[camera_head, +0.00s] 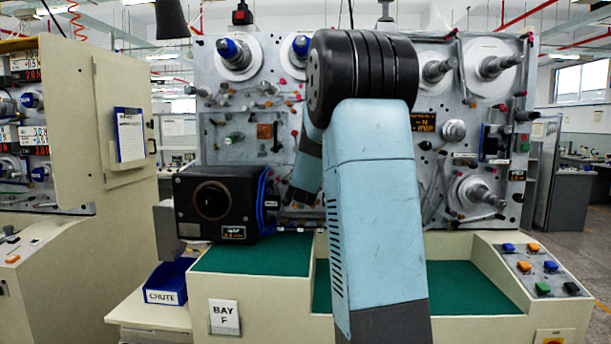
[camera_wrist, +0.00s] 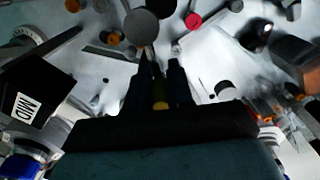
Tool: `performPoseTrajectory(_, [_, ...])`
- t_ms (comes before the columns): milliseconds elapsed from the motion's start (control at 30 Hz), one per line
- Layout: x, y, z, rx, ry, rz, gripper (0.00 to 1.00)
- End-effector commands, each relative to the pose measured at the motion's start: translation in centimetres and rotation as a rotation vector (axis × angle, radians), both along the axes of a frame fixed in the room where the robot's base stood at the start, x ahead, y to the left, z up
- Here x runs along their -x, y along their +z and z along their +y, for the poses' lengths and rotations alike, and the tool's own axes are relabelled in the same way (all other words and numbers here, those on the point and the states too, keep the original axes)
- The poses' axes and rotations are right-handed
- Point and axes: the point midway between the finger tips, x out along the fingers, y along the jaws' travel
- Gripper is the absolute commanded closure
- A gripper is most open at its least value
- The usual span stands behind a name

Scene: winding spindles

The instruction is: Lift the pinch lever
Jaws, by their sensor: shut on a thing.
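My gripper (camera_wrist: 155,82) shows in the wrist view, its two dark fingers pointing up the picture at the machine's panel. The fingers are close together on a thin dark part with a yellow end (camera_wrist: 160,105), which looks like the pinch lever; most of it is hidden between the fingers. A grey round disc (camera_wrist: 141,27) lies just beyond the fingertips. In the head view my own arm covers the middle of the panel (camera_head: 233,133), so the gripper and the lever are hidden there.
A black boxy unit (camera_head: 218,203) sticks out at the left of the panel. Spindles with white discs (camera_head: 238,58) line the top. A red-capped part (camera_wrist: 193,20) and an orange-brown block (camera_wrist: 296,50) are near the fingers. A blue chute bin (camera_head: 169,281) stands below.

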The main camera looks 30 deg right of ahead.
Motion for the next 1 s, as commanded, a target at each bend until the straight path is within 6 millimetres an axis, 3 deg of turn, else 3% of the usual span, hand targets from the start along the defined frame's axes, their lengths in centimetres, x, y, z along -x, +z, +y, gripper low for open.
performPoseTrajectory(733, [0.37, -0.52, -0.53, -0.079, -0.003, -0.048, 1.00])
performPoseTrajectory(767, [0.37, -0.53, -0.53, -0.079, -0.003, -0.048, 0.77])
performPoseTrajectory(1000, [0.32, -0.42, -0.45, -0.078, -0.002, -0.050, 0.54])
